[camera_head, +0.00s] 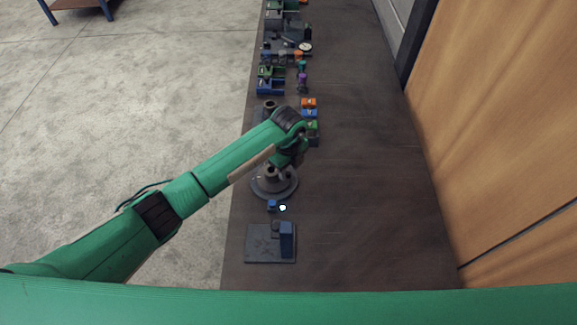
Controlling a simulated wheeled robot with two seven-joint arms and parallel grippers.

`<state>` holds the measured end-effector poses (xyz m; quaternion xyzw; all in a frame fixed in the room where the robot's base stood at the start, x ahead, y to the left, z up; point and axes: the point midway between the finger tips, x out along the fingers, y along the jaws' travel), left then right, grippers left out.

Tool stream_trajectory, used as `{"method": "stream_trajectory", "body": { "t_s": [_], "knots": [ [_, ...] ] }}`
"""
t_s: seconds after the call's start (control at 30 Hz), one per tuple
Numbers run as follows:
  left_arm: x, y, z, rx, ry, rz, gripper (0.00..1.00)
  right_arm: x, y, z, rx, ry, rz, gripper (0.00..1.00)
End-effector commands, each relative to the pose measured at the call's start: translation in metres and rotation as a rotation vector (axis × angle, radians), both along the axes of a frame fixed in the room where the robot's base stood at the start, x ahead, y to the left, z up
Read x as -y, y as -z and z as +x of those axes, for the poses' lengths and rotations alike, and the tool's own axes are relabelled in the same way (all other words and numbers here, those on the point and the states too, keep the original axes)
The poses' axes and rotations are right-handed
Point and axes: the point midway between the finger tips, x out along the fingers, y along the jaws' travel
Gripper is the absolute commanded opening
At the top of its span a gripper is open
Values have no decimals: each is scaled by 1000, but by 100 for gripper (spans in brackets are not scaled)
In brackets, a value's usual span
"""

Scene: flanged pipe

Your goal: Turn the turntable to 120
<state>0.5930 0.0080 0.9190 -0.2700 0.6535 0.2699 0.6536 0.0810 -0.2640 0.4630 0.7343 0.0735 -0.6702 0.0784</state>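A round dark grey disc (284,189) lies flat on the long dark bench, and it looks like the turntable. A short pipe-like post (270,171) stands at its middle. No angle marks are readable on it. My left arm reaches in from the left and bends down over the disc. My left gripper (280,168) is at the wrist's lower end, close above or beside the post. Its fingers are too small and dark to tell open from shut, or whether they touch the post. My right gripper is out of view.
A small blue block (271,206) and a bright white spot sit just in front of the disc. A grey plate with a blue upright block (287,240) is nearer. Several coloured fixtures (270,86) line the bench beyond. The bench's right side is clear, beside a wooden panel (500,130).

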Motion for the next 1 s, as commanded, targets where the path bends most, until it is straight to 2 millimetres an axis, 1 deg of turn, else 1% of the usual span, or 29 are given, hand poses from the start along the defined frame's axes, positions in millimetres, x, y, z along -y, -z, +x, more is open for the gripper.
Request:
{"method": "stream_trajectory", "body": {
  "t_s": [0.13,0.37,0.4,0.47,0.5,0.57,0.6,1.0],
  "knots": [
    [0,7,0,-1,1,1,38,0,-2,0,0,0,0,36],
    [0,8,0,0,1,0,38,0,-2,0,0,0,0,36],
    [0,8,0,0,1,0,36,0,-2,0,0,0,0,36],
    [0,8,0,0,1,0,24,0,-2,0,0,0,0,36],
    [0,8,0,0,1,0,16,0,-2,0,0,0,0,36],
    [0,8,0,0,1,0,4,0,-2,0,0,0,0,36],
    [0,8,0,0,1,0,0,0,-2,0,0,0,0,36],
    [-1,9,-2,1,31,1,0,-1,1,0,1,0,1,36]
  ]
}}
